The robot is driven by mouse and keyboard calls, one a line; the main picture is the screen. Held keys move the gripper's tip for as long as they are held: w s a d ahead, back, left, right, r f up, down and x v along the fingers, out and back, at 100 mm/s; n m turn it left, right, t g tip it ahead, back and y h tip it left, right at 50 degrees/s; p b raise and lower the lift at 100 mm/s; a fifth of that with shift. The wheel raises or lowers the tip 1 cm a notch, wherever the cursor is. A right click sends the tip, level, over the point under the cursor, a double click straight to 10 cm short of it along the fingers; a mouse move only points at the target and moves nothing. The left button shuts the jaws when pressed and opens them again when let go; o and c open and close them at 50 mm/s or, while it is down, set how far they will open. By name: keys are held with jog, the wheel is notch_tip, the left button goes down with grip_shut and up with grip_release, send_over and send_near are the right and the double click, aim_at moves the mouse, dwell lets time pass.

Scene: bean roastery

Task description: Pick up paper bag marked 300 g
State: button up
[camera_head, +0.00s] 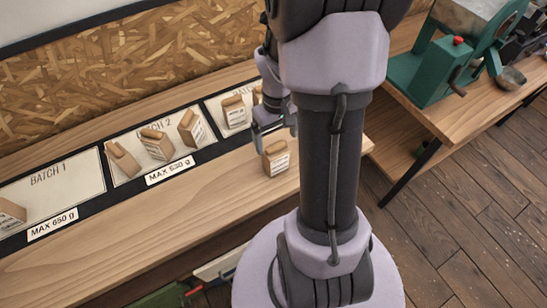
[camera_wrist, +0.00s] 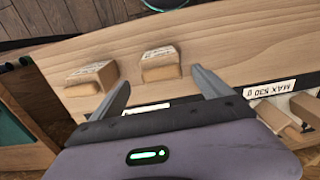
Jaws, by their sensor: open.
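Several small brown paper bags with white labels are in view; I cannot read a weight on any label, so I cannot tell which is marked 300 g. One bag (camera_head: 276,158) stands on bare wood in front of the batch mats, just below my gripper (camera_head: 274,128). In the wrist view, my gripper (camera_wrist: 160,77) is open and empty. One bag (camera_wrist: 160,66) shows between and beyond its fingertips, and another bag (camera_wrist: 91,78) lies to the left. My arm hides part of the bench in the head view.
The Batch 1 mat (camera_head: 60,186), marked MAX 650 g, holds a bag at its left. The Batch 2 mat (camera_head: 163,173), marked MAX 530 g, holds three bags. A third mat (camera_head: 215,108) is partly hidden. A green machine (camera_head: 428,75) stands on the right bench.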

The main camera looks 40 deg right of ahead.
aim_at(276, 152)
notch_tip(276, 152, down, 7)
jog(key=b, duration=0.2)
jog(key=shift+a+f+b, duration=0.15)
jog(key=shift+b, duration=0.2)
jog(key=c, duration=1.8)
